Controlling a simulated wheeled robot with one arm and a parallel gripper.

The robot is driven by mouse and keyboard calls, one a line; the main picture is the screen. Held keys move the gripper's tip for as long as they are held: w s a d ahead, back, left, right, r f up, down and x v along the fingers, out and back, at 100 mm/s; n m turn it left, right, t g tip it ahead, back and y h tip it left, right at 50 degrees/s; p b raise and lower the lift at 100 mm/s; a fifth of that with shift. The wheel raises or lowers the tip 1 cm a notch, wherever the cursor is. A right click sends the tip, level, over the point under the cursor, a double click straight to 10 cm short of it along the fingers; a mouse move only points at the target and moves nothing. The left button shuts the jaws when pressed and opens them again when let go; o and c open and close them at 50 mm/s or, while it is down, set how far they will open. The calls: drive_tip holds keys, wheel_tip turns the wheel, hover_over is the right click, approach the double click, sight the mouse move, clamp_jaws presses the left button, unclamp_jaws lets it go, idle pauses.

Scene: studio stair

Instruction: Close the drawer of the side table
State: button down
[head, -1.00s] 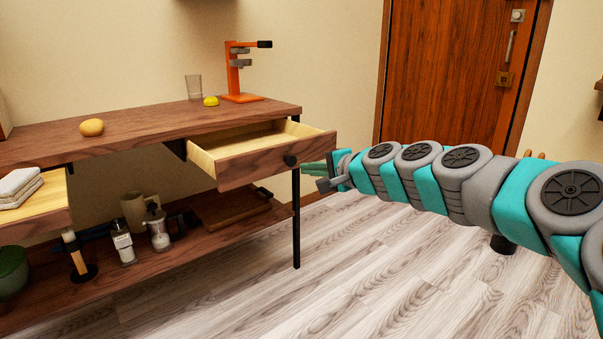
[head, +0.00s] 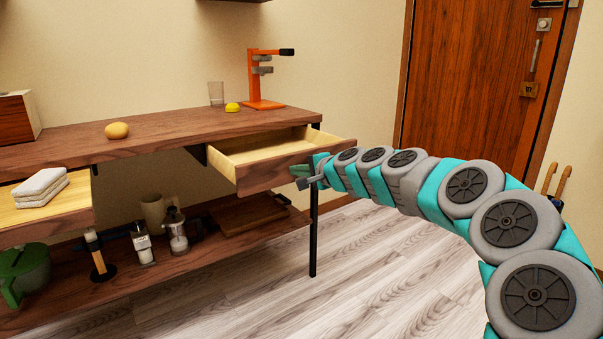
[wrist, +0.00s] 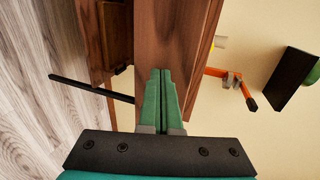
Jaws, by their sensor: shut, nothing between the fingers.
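The side table (head: 150,128) has a dark wooden top and a lower shelf. Its right drawer (head: 262,178) is pulled out, with a wooden front and a pale, empty inside. My gripper (head: 298,172) is shut and empty, its green fingers at the drawer front and pointing toward it. The round knob seen earlier is hidden behind my gripper. In the wrist view the closed fingertips (wrist: 162,72) overlap the drawer front (wrist: 172,30). I cannot tell whether they touch it.
A left drawer (head: 75,204) is also out, with folded cloths (head: 40,187) in it. An orange stand (head: 265,103), a glass (head: 216,94) and a yellow item (head: 232,107) stand on top. Bottles are on the lower shelf (head: 200,243). The floor (head: 370,270) in front is clear.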

sight(255, 156)
drive_tip(key=shift+w, duration=0.1)
drive_tip(key=w+a+p, duration=0.3)
drive_tip(key=w+a, duration=0.1)
drive_tip(key=w, duration=0.2)
drive_tip(key=w+a+p, duration=0.3)
drive_tip(key=w+a, duration=0.1)
drive_tip(key=w, duration=0.2)
drive_tip(key=w+a+p, duration=0.2)
drive_tip(key=w+a, duration=0.2)
drive_tip(key=w, duration=0.2)
drive_tip(key=shift+w+a+r+p, duration=0.2)
drive_tip(key=shift+p, duration=0.2)
drive_tip(key=shift+w+a+p, duration=0.5)
drive_tip(key=shift+w+p, duration=0.2)
drive_tip(key=shift+f, duration=0.15)
